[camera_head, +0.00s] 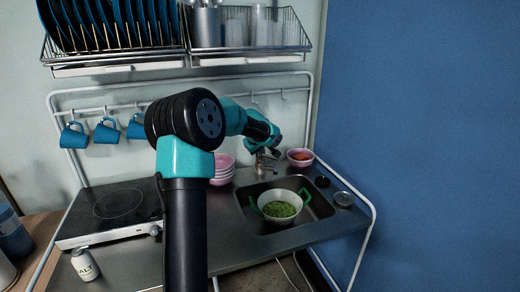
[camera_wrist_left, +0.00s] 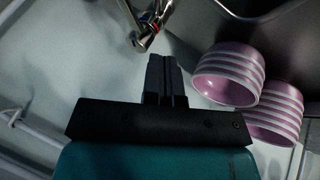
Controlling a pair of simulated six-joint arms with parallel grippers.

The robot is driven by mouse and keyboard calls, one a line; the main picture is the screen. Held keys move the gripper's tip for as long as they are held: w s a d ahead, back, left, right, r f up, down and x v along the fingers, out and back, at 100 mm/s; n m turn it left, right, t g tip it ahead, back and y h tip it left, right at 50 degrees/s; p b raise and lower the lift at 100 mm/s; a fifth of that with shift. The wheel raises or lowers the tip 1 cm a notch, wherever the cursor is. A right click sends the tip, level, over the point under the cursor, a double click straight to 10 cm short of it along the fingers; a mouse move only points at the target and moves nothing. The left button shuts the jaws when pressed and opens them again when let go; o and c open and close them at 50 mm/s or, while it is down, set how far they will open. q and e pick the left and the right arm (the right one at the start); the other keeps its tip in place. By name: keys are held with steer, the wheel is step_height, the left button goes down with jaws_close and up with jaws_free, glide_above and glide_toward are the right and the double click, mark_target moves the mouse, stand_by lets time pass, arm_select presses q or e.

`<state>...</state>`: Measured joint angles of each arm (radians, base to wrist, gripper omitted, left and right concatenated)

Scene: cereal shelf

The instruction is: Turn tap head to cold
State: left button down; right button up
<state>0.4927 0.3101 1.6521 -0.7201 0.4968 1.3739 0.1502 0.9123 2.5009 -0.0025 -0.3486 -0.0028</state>
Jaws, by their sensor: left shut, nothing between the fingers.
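The metal tap (camera_head: 266,164) stands at the back edge of the sink, partly hidden behind my left gripper (camera_head: 268,149). My left arm reaches across the counter, and the gripper is close above the tap. In the left wrist view, my left gripper (camera_wrist_left: 165,58) is shut and empty. Its fingertips are just below the tap (camera_wrist_left: 147,36), which has small red and blue marks near the top edge of the picture. I cannot tell whether the fingers touch the tap head. My right gripper is in neither view.
A sink (camera_head: 316,203) holds a white colander (camera_head: 280,219) with green contents. Pink striped bowls (camera_head: 222,172) stand left of the sink, close to the gripper in the wrist view (camera_wrist_left: 228,75). Another pink bowl (camera_head: 299,163) is right of the tap. A dish rack (camera_head: 250,55) hangs above.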

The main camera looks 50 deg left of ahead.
mark_target(268, 156)
arm_select(q)
steer(key=w+f, duration=0.2)
steer(key=w+a+f, duration=0.1)
steer(key=w+f, duration=0.1)
steer(key=w+a+f, duration=0.1)
steer(key=w+f, duration=0.1)
steer(key=shift+w+a+f, duration=0.1)
steer(key=shift+w+f, duration=0.15)
steer(key=shift+f, duration=0.05)
steer(key=shift+w, duration=0.3)
